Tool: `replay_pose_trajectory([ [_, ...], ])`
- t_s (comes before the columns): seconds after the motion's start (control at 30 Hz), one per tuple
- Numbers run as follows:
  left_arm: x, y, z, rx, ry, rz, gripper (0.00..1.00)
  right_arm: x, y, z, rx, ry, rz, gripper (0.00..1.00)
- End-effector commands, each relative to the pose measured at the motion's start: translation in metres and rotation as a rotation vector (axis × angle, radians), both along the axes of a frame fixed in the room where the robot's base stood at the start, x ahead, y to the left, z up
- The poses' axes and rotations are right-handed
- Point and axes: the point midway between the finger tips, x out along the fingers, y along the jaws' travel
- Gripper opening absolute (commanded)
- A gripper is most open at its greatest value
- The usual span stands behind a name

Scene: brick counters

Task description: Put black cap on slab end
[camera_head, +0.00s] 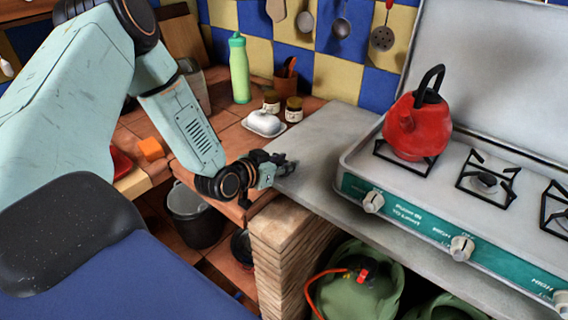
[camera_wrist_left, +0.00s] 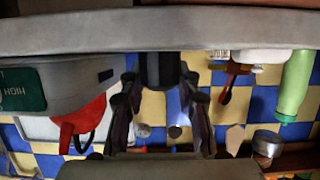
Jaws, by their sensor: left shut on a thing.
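The grey slab (camera_head: 325,135) lies on the brick counter, with its left end beside my left gripper (camera_head: 280,168). In the left wrist view, which is upside down, the slab's edge (camera_wrist_left: 100,30) runs across the top. My left gripper (camera_wrist_left: 160,82) is shut on a dark piece that looks like the black cap (camera_wrist_left: 160,70). The cap meets the line of the slab edge in that view; I cannot tell whether they touch. In the head view the cap is hard to tell from the dark fingers. My right gripper is not in view.
A stove (camera_head: 365,185) with a red kettle (camera_head: 418,125) stands on the slab to the right. A white butter dish (camera_head: 264,123), small jars (camera_head: 293,110) and a green bottle (camera_head: 239,70) stand behind the gripper. A brick pillar (camera_head: 280,250) is below.

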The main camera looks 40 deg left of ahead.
Motion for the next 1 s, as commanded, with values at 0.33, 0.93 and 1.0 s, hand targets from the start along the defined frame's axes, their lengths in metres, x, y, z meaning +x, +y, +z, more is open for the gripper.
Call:
replay_pose_trajectory([
  [0.33,0.000,0.000,-0.003,0.001,0.001,0.000,0.43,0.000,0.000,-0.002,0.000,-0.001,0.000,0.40],
  [0.93,-0.006,0.002,0.005,-0.003,0.001,0.003,0.55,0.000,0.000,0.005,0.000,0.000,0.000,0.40],
  [1.0,-0.015,0.003,0.008,-0.004,0.002,0.005,0.55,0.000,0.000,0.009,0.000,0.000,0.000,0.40],
])
